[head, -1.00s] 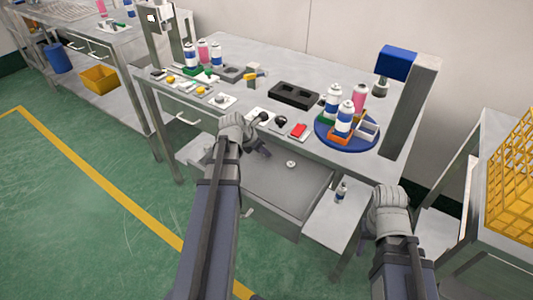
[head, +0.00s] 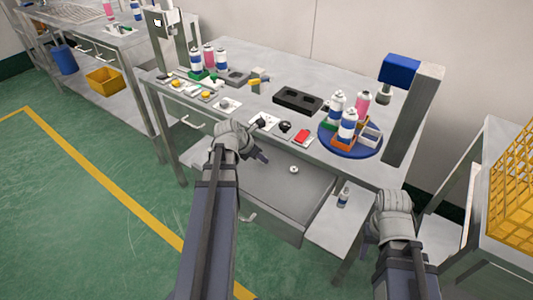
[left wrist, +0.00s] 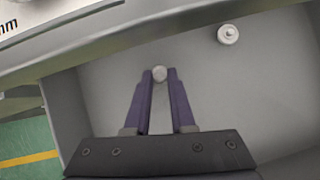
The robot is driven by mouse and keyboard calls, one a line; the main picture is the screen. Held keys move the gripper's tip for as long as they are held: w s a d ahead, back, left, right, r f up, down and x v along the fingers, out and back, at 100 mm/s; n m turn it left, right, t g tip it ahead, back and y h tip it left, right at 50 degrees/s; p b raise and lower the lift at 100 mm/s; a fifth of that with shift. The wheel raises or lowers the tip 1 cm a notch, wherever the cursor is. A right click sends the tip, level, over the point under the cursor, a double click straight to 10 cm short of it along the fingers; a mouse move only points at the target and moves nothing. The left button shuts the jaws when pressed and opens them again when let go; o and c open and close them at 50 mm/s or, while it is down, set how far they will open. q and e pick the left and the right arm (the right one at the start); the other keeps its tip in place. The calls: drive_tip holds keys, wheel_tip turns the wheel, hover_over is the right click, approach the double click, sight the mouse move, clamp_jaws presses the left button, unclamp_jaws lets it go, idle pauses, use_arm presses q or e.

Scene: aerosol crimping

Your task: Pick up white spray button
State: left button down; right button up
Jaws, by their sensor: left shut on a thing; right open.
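My left gripper (head: 263,157) is over the open drawer. In the left wrist view its two purple fingers (left wrist: 158,98) are shut on a small round white spray button (left wrist: 159,73) at their tips. In the head view this button is too small or hidden to make out. A second white button (left wrist: 228,34) lies on the drawer floor, apart from the fingers, and shows in the head view (head: 294,169). My right gripper is open at the lower right, beside the table; its fingers (head: 368,236) are mostly hidden by its wrist.
The open drawer (head: 283,205) has raised walls around the left gripper. Above it, the tabletop (head: 290,75) holds a blue round turntable (head: 335,146) with several cans, a black two-hole block (head: 297,99) and a red button panel (head: 302,137).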

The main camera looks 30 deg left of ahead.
wheel_tip(320, 180, up, 14)
drive_tip(key=p, duration=1.4)
drive_tip(key=shift+a+f, duration=0.1)
drive_tip(key=shift+f, duration=0.05)
